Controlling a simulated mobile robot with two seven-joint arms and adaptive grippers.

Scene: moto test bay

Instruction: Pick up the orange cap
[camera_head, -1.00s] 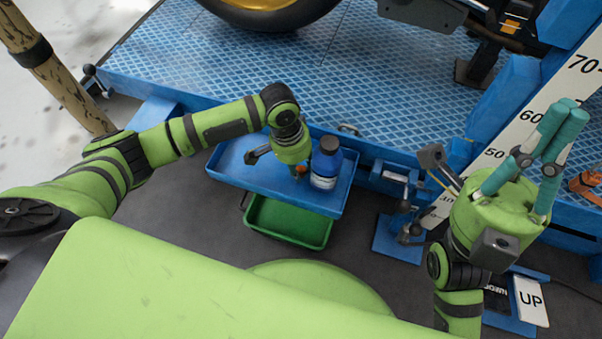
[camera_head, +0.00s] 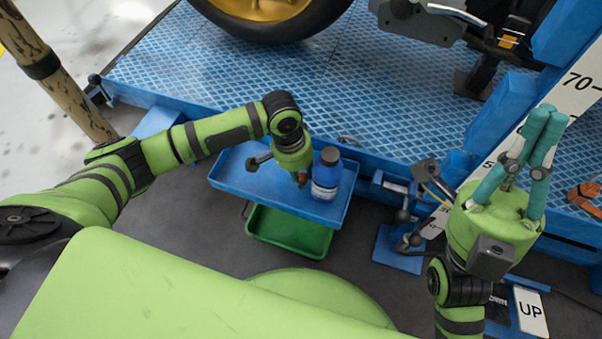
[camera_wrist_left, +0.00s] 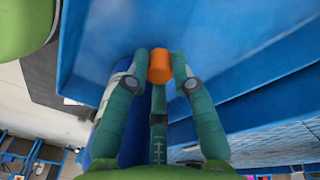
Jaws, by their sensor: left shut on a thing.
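The orange cap (camera_wrist_left: 160,67) is between the teal fingertips of my left gripper (camera_wrist_left: 160,72) in the left wrist view, touched from both sides. In the head view my left gripper (camera_head: 301,181) points down over the blue tray (camera_head: 255,180), left of the blue bottle. Only a small orange bit of the cap (camera_head: 302,176) shows there. I cannot tell whether the cap touches the tray. My right gripper (camera_head: 548,112) is empty, fingers pointing up, at the right; its fingertips look close together, but their gap is unclear.
A blue bottle (camera_head: 326,172) with a dark lid stands on the tray right beside my left gripper. A green bin (camera_head: 290,229) is under the tray. The blue lift platform (camera_head: 390,90) lies behind, with a wheel (camera_head: 270,20) on it.

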